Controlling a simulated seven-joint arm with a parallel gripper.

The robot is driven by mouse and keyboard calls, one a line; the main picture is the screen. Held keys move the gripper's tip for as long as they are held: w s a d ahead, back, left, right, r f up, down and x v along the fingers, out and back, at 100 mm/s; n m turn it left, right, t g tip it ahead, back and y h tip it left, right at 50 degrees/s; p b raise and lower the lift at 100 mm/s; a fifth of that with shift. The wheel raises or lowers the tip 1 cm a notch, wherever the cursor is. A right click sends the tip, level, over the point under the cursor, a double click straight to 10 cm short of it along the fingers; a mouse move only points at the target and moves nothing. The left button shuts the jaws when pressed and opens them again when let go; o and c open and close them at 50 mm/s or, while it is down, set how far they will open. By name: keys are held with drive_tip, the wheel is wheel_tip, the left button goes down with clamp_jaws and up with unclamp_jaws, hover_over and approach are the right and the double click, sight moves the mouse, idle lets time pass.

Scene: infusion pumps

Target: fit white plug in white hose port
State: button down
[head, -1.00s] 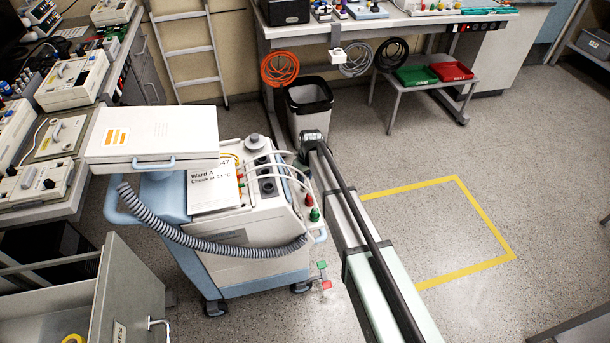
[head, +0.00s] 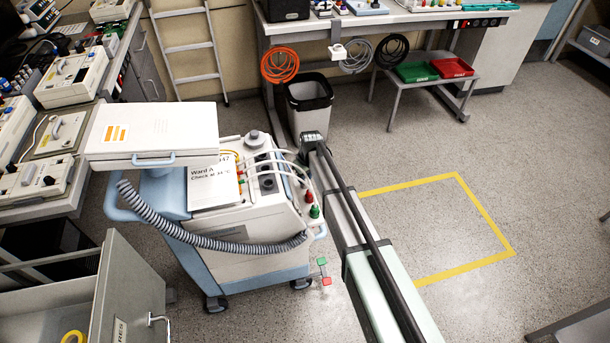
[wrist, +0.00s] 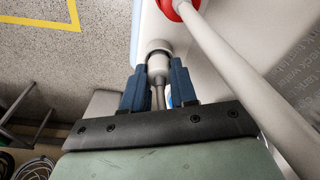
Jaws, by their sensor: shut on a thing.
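In the wrist view, my gripper (wrist: 157,75) has its two blue fingers closed on the white plug (wrist: 158,67). A thin grey cord trails back from the plug between the fingers. The plug's front end meets a round pale collar, the white hose port (wrist: 158,46), on the white body of the pump cart. The two look in line and touching; how deep the plug sits cannot be seen. In the head view, my arm reaches the right side of the cart (head: 262,240), and the fingers and plug are too small or hidden to make out.
A red connector (wrist: 183,8) with a thick white hose (wrist: 240,75) passes close right of my gripper. Red and green fittings (head: 314,211) sit on the cart's right side. A grey bin (head: 309,110) stands behind.

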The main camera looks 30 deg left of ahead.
drive_tip(key=c, duration=0.8)
unclamp_jaws()
drive_tip(key=shift+r, duration=0.1)
wheel_tip(320, 180, up, 14)
drive_tip(key=d, duration=0.2)
drive_tip(key=shift+s+f, duration=0.2)
drive_tip(key=shift+s, duration=0.2)
